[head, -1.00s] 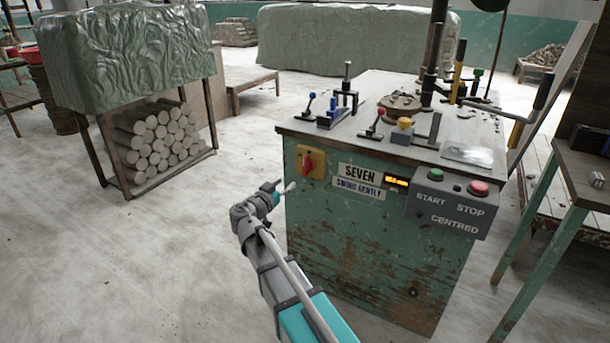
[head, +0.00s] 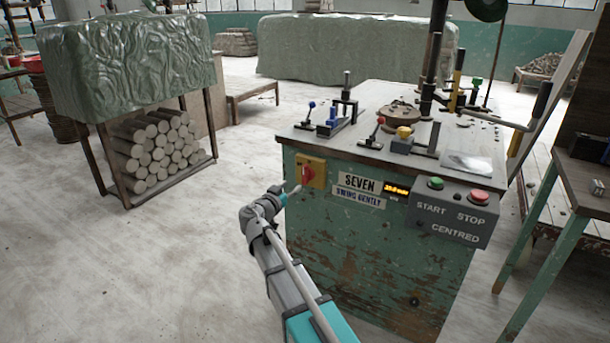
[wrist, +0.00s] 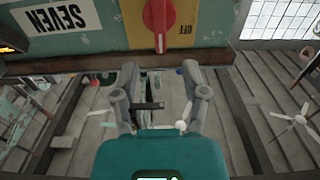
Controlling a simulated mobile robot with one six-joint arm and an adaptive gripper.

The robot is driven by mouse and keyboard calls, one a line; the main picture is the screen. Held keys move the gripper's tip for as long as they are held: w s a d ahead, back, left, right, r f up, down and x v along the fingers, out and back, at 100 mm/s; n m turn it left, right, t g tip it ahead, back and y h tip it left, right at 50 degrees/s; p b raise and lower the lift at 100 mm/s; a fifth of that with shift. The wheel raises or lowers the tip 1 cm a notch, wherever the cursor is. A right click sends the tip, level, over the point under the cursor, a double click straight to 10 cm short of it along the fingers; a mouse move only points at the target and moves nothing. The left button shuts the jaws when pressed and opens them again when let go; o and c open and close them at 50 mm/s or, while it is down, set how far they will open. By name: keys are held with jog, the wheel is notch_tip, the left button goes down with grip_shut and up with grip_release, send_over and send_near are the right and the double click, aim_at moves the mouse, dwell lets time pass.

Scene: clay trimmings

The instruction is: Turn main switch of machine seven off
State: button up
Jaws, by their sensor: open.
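Machine seven (head: 380,262) is a worn green cabinet with a SEVEN label (head: 360,182). Its main switch is a red rotary knob (head: 308,174) on a yellow plate (head: 318,164) at the cabinet's upper left. In the wrist view the red knob (wrist: 158,18) is upright in the picture, its white mark at the lower end, and OFF is printed to its right on the yellow plate (wrist: 196,12). My gripper (head: 291,192) is just below and left of the knob in the head view. In the wrist view its fingers (wrist: 160,92) are spread, empty and apart from the knob.
A grey START/STOP box (head: 447,210) juts from the cabinet's right front. Levers and clamps stand on the machine top (head: 370,95). A rack of clay logs (head: 155,150) stands left, and a green-legged table (head: 590,180) right. The floor (head: 130,270) at left is clear.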

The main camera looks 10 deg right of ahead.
aim_at(304, 175)
jog(key=x, duration=0.9)
jog(key=shift+w+d, duration=0.25)
grip_shut()
